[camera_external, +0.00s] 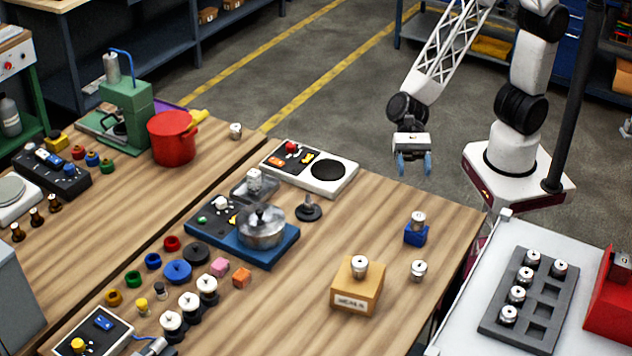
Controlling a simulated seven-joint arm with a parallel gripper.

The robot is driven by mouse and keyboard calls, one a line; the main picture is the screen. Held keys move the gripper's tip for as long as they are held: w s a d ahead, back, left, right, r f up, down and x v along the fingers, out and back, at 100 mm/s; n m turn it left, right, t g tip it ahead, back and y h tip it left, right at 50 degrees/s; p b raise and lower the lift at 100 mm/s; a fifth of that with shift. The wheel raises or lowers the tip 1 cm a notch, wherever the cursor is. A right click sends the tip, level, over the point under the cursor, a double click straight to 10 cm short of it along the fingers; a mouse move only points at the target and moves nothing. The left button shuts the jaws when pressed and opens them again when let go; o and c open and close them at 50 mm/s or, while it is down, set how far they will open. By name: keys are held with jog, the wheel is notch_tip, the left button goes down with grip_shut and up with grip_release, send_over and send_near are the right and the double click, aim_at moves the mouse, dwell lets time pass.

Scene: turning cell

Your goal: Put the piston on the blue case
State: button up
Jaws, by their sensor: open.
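A small blue case (415,237) stands near the table's right edge, and a silver piston-like cylinder (418,219) shows upright on top of it. Another silver cylinder (418,270) stands on the bare wood just in front of the case. A third silver cylinder (359,266) is on top of a tan wooden box (352,287) with a label. I cannot tell which of these the task means by the piston. My gripper (414,166) hangs open and empty with its blue fingers pointing down, above and behind the blue case, apart from everything.
A grey tray (510,322) with several silver cylinders and empty pockets lies at right, beside a red box (612,310). A white panel (309,167) and a blue-based machine (242,236) stand left. Wood around the blue case is mostly clear.

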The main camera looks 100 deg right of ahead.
jog(key=s+d+r+n+h, duration=0.4)
jog(key=s+d+n, duration=0.2)
jog(key=s+d, duration=0.3)
jog(key=s+d+r+n+h, duration=0.4)
jog(key=s+d+n, duration=0.3)
jog(key=d, duration=0.7)
jog(key=s+d+r+n+h, duration=0.4)
jog(key=s+d+n, duration=0.3)
jog(key=s+d, duration=0.3)
jog(key=shift+s+d+r+h, duration=0.15)
jog(key=shift+s+d+h, duration=0.15)
jog(key=shift+d+h, duration=0.6)
jog(key=shift+d+y, duration=0.25)
jog(key=shift+y, duration=0.05)
